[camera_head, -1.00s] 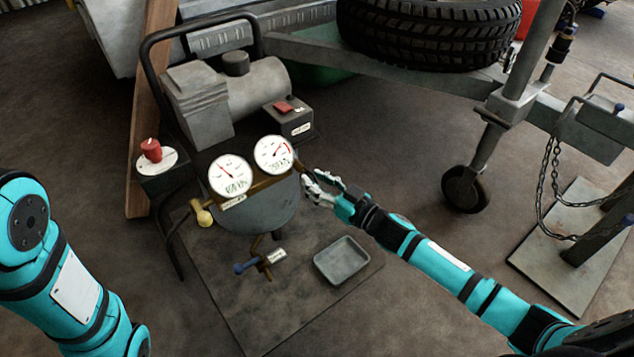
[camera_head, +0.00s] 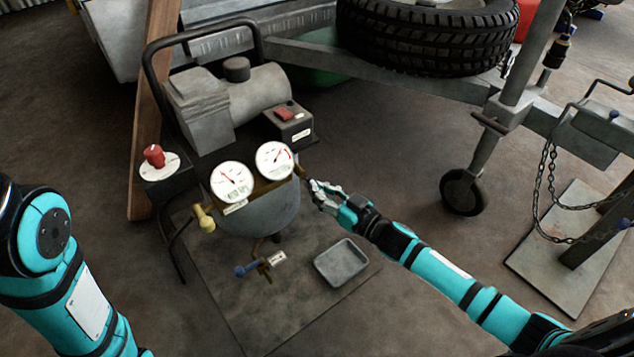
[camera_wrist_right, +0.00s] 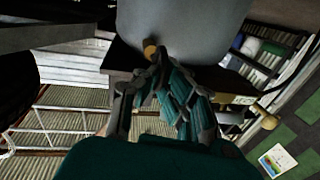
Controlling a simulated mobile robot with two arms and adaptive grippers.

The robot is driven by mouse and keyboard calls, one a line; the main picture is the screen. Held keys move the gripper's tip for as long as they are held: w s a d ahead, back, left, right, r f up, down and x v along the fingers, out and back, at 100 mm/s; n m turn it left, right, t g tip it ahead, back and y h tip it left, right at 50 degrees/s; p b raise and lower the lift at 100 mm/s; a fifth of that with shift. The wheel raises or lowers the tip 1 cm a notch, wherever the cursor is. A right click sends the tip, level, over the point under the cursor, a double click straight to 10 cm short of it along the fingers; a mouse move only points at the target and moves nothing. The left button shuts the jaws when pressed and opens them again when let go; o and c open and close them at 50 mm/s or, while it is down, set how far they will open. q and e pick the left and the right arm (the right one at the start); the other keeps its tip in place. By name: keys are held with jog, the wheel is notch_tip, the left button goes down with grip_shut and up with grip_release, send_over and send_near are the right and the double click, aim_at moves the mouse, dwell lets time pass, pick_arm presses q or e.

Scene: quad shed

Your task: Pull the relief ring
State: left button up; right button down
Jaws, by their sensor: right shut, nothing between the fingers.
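The grey air compressor (camera_head: 260,212) stands on a mat, with two white dial gauges (camera_head: 232,181) on a brass manifold at its front. I cannot make out the relief ring for certain. A small dark brass fitting (camera_head: 301,172) sits at the right end of the manifold, close to my right gripper (camera_head: 315,188). That gripper is shut and empty, its tips just right of the tank. In the right wrist view a round brass end (camera_wrist_right: 150,48) shows just beyond the fingertips (camera_wrist_right: 158,68), against the grey tank (camera_wrist_right: 185,25). My left gripper is out of view.
A red knob (camera_head: 154,156) is at the left and a yellow brass valve (camera_head: 204,218) below it. A blue-handled valve (camera_head: 245,269) and a grey tray (camera_head: 341,262) are low in front. A trailer jockey wheel (camera_head: 464,191) stands to the right.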

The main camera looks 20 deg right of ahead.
jog(key=shift+s+f, duration=0.1)
jog(key=shift+s, duration=0.05)
jog(key=c, duration=1.5)
grip_release()
jog(key=shift+d, duration=0.1)
jog(key=shift+o, duration=0.2)
jog(key=v, duration=1.2)
jog(key=shift+s, duration=0.1)
